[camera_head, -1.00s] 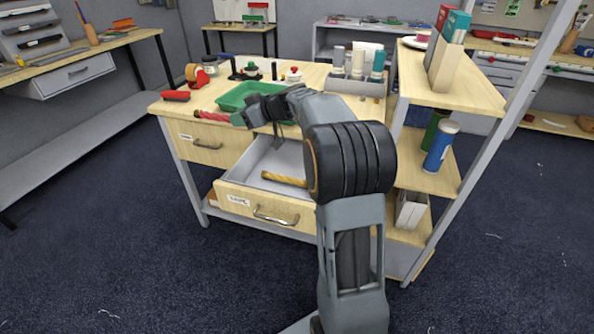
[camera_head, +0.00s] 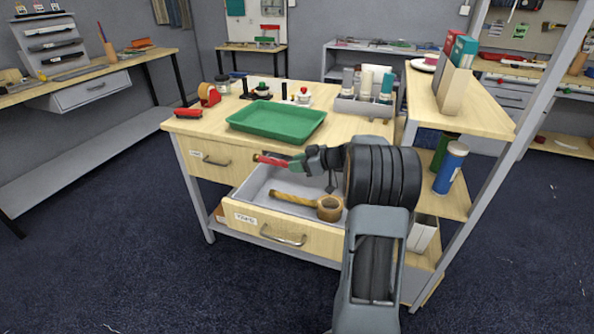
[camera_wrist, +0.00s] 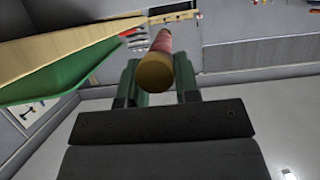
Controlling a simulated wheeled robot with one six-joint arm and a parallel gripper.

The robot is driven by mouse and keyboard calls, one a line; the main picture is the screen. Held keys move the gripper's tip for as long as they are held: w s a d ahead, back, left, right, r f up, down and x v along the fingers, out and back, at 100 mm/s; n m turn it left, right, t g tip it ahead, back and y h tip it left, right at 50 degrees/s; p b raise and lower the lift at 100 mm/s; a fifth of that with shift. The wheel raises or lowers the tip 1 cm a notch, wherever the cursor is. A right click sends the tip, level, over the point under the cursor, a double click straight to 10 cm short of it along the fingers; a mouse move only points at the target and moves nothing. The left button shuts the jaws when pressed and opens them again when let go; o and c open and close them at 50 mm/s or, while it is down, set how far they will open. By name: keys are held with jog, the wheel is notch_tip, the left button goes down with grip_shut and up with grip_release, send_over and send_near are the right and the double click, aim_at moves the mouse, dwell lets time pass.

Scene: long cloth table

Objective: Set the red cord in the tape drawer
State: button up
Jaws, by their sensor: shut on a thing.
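My gripper (camera_head: 292,163) is shut on the red cord (camera_head: 268,159), which sticks out to the left of the fingers in the head view. In the wrist view the cord (camera_wrist: 160,66) is a red bundle with a tan end, between the green fingers (camera_wrist: 158,85). The open, labelled tape drawer (camera_head: 285,229) is below, and the cord is held above its back left part. The drawer holds a yellow twisted cord (camera_head: 290,198) and a brown tape roll (camera_head: 328,208). My arm hides the drawer's right end.
A second, shut drawer (camera_head: 222,160) is at the left of the bench. A green tray (camera_head: 277,120) lies on the benchtop, with a red brush (camera_head: 187,113) and a red tape dispenser (camera_head: 209,94) nearby. A shelf unit (camera_head: 465,105) stands to the right.

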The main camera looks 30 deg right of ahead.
jog(key=shift+a+f, duration=0.1)
jog(key=shift+f, duration=1.2)
jog(key=shift+f+b, duration=0.6)
jog(key=shift+b, duration=0.65)
jog(key=o, duration=0.9)
jog(key=shift+r, duration=0.1)
jog(key=shift+o, duration=0.2)
jog(key=shift+r, duration=0.1)
